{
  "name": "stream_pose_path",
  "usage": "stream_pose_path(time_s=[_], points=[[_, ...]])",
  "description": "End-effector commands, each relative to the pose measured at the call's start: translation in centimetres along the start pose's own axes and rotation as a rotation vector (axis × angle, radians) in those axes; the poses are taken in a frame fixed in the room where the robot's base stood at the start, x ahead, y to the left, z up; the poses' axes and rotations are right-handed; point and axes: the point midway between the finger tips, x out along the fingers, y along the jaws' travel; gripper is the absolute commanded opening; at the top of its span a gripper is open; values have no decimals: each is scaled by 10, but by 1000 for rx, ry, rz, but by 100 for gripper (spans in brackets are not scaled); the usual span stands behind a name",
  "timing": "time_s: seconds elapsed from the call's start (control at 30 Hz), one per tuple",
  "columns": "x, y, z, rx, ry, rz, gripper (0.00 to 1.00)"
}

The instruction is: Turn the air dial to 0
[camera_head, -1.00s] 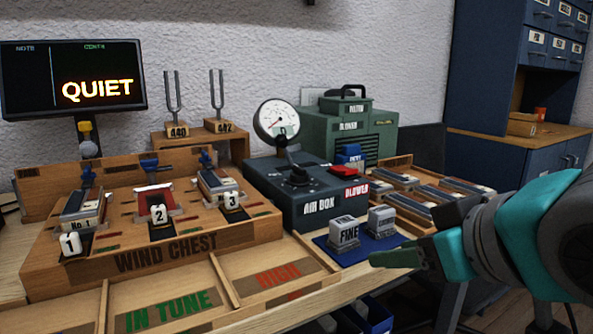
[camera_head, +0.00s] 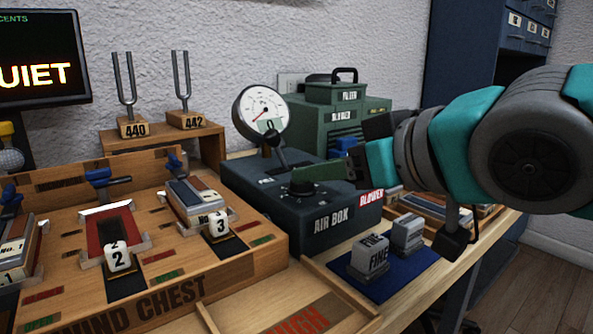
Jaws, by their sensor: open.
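The air dial (camera_head: 299,189) is a dark round knob on top of the dark blue air box (camera_head: 292,226). A round white pressure gauge (camera_head: 263,112) stands on a stem behind it. My gripper (camera_head: 312,172) reaches in from the right, just above and beside the dial, with a green finger close behind the knob. It is open and holds nothing. I cannot tell whether a finger touches the knob. The dial's pointer and scale are too small to read.
The wind chest (camera_head: 175,285) with numbered keys lies left. Two tuning forks (camera_head: 127,90) stand behind it. Fine and coarse blocks (camera_head: 370,256) sit on a blue mat in front.

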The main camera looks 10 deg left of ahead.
Motion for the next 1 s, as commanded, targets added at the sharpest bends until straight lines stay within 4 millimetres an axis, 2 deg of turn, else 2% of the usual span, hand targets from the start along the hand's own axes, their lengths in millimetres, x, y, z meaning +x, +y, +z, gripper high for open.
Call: stream_pose_path(time_s=[0.1, 0.3, 0.47, 0.7, 1.0], points=[[21, 0, 2, -1, -6, -1, 49], [44, 0, 0, -1, -1, 0, 49], [52, 0, 0, -1, -1, 1, 49], [52, 0, 0, 0, 0, 1, 49], [52, 0, 0, 0, 0, 0, 15]])
